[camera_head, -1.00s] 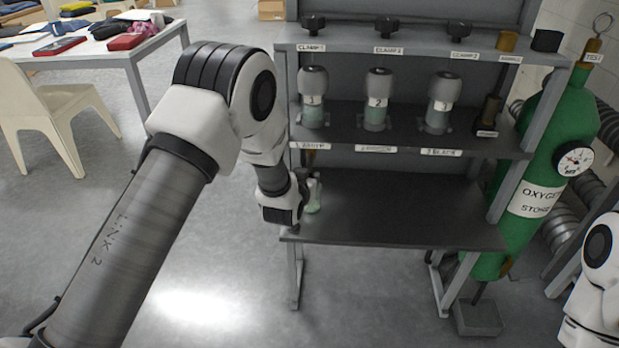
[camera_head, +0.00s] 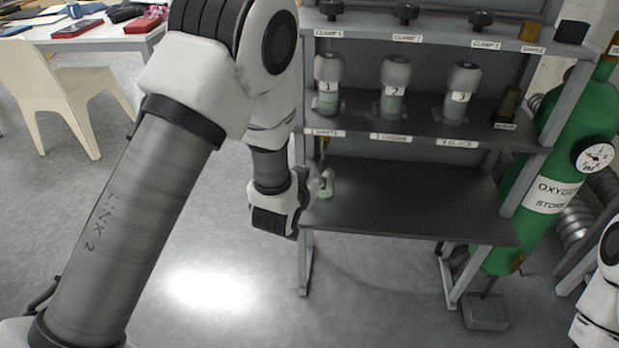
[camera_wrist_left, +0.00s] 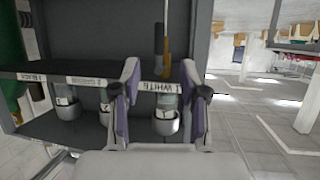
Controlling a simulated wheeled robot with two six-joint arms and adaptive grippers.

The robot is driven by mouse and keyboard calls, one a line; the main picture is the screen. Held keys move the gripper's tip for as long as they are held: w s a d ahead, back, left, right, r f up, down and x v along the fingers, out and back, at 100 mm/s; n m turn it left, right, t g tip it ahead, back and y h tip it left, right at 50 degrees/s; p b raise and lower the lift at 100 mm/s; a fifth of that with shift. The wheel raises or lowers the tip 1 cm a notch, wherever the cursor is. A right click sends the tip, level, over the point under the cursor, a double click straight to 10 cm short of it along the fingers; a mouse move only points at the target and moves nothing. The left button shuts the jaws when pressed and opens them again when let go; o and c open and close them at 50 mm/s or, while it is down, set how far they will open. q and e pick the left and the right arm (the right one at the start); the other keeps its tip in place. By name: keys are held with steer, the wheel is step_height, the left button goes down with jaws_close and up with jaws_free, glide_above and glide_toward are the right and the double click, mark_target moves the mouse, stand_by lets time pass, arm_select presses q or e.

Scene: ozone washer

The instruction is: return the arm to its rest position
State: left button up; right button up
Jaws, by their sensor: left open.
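My left arm (camera_head: 140,210) comes in from the left, bent at its elbow, with its wrist hanging at the left end of the rack's lower shelf (camera_head: 410,205). My left gripper (camera_head: 322,183) points toward the rack and is partly hidden by the wrist. In the left wrist view its two fingers (camera_wrist_left: 160,90) are apart, with nothing visibly held between them. That view is upside down and shows the label "1 WHITE" and bottle 1 (camera_wrist_left: 166,122) beyond the fingers. Of my right arm (camera_head: 603,285), only a white part shows at the right edge.
Bottles 1, 2 (camera_head: 395,90) and 3 stand on the middle shelf. A brass piece (camera_wrist_left: 167,50) shows under that shelf. A green oxygen cylinder (camera_head: 555,165) stands right.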

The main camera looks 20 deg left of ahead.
arm_select(q)
steer(key=shift+v, duration=1)
steer(key=s+a+f+g, duration=0.1)
steer(key=s+f+g, duration=0.2)
steer(key=s+f, duration=0.5)
steer(key=s+a+f+g, duration=0.1)
steer(key=s+f+g, duration=0.25)
steer(key=f, duration=0.85)
steer(key=s+f+g, duration=0.2)
steer(key=s+f, duration=0.2)
steer(key=s, duration=0.3)
steer(key=s+f+g, duration=0.2)
steer(key=s+f, duration=0.1)
steer(key=s, duration=0.4)
steer(key=s+g+h, duration=0.1)
steer(key=s+g, duration=0.2)
steer(key=s, duration=0.5)
step_height(320, 180, up, 17)
steer(key=p, duration=1.7)
steer(key=shift+d, duration=0.45)
